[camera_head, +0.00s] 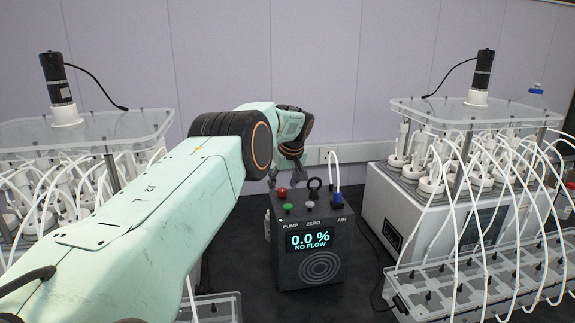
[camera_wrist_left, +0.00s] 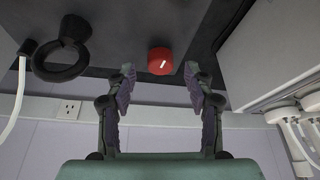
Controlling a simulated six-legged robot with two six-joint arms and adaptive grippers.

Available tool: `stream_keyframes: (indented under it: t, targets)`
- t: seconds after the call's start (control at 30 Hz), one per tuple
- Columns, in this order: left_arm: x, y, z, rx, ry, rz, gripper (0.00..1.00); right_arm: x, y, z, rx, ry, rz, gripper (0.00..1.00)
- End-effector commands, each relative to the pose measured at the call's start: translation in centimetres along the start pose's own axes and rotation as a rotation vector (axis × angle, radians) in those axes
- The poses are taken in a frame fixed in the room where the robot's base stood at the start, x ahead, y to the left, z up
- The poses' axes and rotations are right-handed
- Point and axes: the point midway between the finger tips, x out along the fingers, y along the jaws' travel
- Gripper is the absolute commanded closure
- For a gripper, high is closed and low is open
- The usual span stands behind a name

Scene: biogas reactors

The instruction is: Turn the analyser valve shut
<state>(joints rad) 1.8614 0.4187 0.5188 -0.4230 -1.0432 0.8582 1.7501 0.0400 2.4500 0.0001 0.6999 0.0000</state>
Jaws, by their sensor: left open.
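The analyser (camera_head: 322,266) is a dark box on the black bench, with a screen reading 0.0 % NO FLOW. A red knob (camera_head: 281,193) stands at the back left of its top. In the left wrist view the red knob (camera_wrist_left: 160,62) has a short slanted white mark; it looks like the valve. My left gripper (camera_head: 284,173) is behind and just above the knob, partly hidden by my arm. In the wrist view the open left gripper (camera_wrist_left: 159,76) has a fingertip on either side of the knob, not closed on it. My right gripper is out of view.
A black ring handle (camera_head: 315,186), a green button (camera_head: 287,206) and a blue fitting (camera_head: 337,199) with a white tube share the analyser's top. Reactor racks with many white tubes stand left and right (camera_head: 400,210). A wall with sockets (camera_head: 332,154) is close behind.

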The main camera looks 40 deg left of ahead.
Motion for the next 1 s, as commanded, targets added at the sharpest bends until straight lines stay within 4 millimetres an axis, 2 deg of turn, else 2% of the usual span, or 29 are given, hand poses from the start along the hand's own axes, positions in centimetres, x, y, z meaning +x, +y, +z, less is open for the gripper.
stream_keyframes:
  t: [0.5,0.7,1.0]
  targets:
    - [-8.8,0.1,0.0,0.002,0.003,0.002,0.47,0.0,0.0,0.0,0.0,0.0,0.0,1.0]
    - [-10.2,0.0,0.0,0.001,0.003,0.002,0.47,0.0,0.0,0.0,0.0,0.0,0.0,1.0]
    - [-10.3,0.0,0.0,0.001,0.002,0.001,0.47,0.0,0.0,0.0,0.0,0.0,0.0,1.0]
